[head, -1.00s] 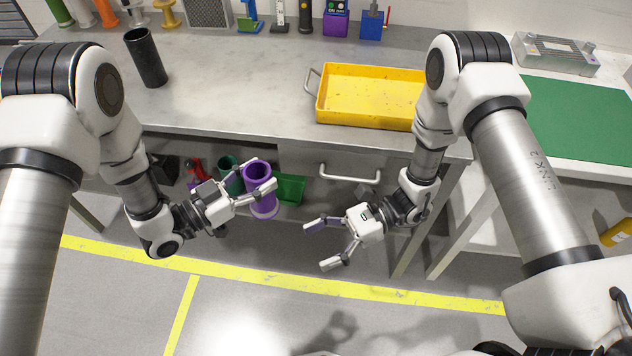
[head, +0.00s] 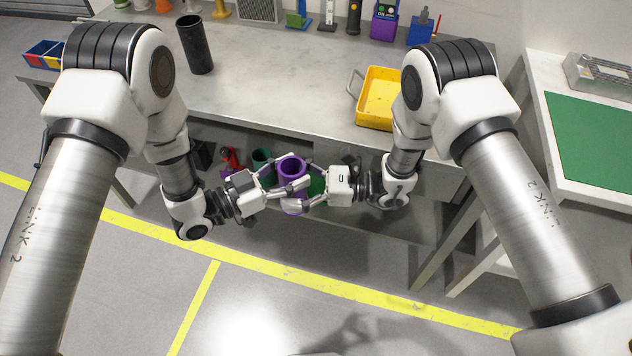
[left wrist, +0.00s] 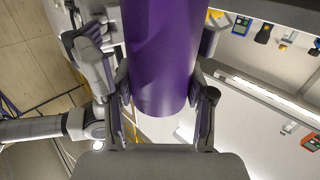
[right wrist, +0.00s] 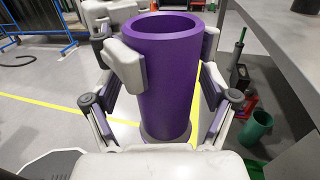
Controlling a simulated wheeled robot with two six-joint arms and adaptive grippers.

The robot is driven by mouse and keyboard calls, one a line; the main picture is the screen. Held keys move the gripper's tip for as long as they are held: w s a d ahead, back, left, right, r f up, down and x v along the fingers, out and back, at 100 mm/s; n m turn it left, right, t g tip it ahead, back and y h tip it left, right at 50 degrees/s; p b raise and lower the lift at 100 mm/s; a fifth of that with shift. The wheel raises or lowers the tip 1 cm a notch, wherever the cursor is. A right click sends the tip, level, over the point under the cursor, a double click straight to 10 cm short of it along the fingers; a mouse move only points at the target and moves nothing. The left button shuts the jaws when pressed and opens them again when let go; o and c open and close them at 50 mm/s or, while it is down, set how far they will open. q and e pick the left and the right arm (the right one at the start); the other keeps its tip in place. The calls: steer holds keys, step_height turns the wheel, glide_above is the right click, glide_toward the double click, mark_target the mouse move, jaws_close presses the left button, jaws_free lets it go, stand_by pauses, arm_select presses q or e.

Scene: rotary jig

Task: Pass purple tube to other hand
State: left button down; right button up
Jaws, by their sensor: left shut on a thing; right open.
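The purple tube (head: 292,168) is upright in the air in front of the bench, with its open top showing. My left gripper (head: 292,187) is shut on it, with fingers on both sides; the left wrist view shows the purple wall (left wrist: 162,60) between them. My right gripper (head: 306,183) is open and reaches in from the right. In the right wrist view the tube (right wrist: 165,85) stands between the open right fingers, with the left gripper's fingertips around its upper part. Whether the right fingers touch the tube cannot be told.
The grey workbench (head: 270,95) stands behind the grippers, with a yellow tray (head: 374,104) and a black cylinder (head: 196,45) on it. Green containers (head: 262,160) sit under the bench. The floor in front is clear.

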steer(key=shift+a, duration=0.25)
steer(key=c, duration=1.4)
arm_select(q)
steer(key=shift+c, duration=1.6)
jaws_free()
